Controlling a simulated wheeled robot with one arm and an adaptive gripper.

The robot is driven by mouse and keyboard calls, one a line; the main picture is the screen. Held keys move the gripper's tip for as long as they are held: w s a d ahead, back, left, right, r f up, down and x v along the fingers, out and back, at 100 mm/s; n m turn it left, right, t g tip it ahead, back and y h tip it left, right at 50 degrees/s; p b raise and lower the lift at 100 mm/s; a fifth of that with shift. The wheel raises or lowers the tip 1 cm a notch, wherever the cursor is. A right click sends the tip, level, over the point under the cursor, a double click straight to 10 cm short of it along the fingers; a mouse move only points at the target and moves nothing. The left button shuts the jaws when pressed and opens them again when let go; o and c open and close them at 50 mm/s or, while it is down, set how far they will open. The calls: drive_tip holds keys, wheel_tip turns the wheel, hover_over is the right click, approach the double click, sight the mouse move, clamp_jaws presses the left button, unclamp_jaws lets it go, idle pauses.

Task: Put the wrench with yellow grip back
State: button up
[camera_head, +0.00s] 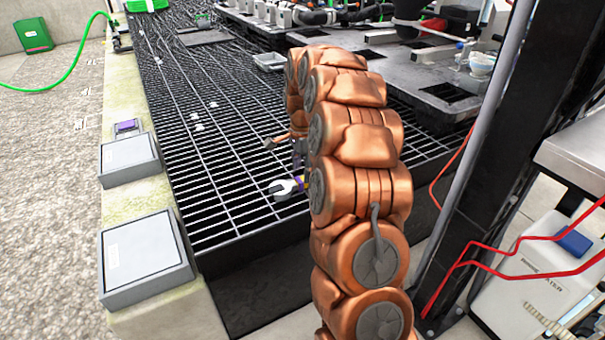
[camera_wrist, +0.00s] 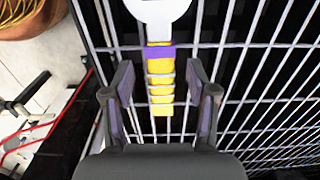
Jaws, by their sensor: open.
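The wrench with yellow grip (camera_head: 284,188) lies on the dark metal grating (camera_head: 215,190), next to my arm in the head view. Its pale open-ended head shows there, and my arm hides part of its handle. In the wrist view the wrench (camera_wrist: 161,68) has a yellow ribbed grip with a purple band, and its head runs past the top edge. My gripper (camera_wrist: 160,82) is open, with one finger on each side of the grip and a gap on both sides. In the head view my gripper is mostly hidden by my arm.
Two grey boxes (camera_head: 147,258) (camera_head: 128,160) sit on the concrete ledge left of the grating. A small grey tray (camera_head: 270,61) lies at the grating's far side. Machinery stands at the back right. A black post (camera_head: 490,165) with red cables rises right of my arm.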

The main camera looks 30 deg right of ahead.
sight(302, 179)
wheel_tip(302, 179, up, 9)
drive_tip(key=p, duration=0.3)
drive_tip(key=s+a+r+n, duration=0.2)
drive_tip(key=s+a+n, duration=0.2)
drive_tip(key=s+a, duration=0.3)
drive_tip(key=s+a+f+n+g, duration=0.1)
drive_tip(key=s+a+n, duration=0.4)
drive_tip(key=s, duration=0.6)
drive_tip(key=s+a+f+n+g, duration=0.1)
drive_tip(key=s+a+n, duration=0.4)
drive_tip(key=s, duration=0.5)
drive_tip(key=s+a+f+n+g, duration=0.1)
drive_tip(key=s+a+f+n, duration=0.2)
drive_tip(key=s, duration=0.8)
drive_tip(key=a+n, duration=0.2)
drive_tip(key=a, duration=0.2)
drive_tip(key=shift+s+f+g, duration=0.15)
drive_tip(key=shift+s+g, duration=0.15)
drive_tip(key=shift+g, duration=0.1)
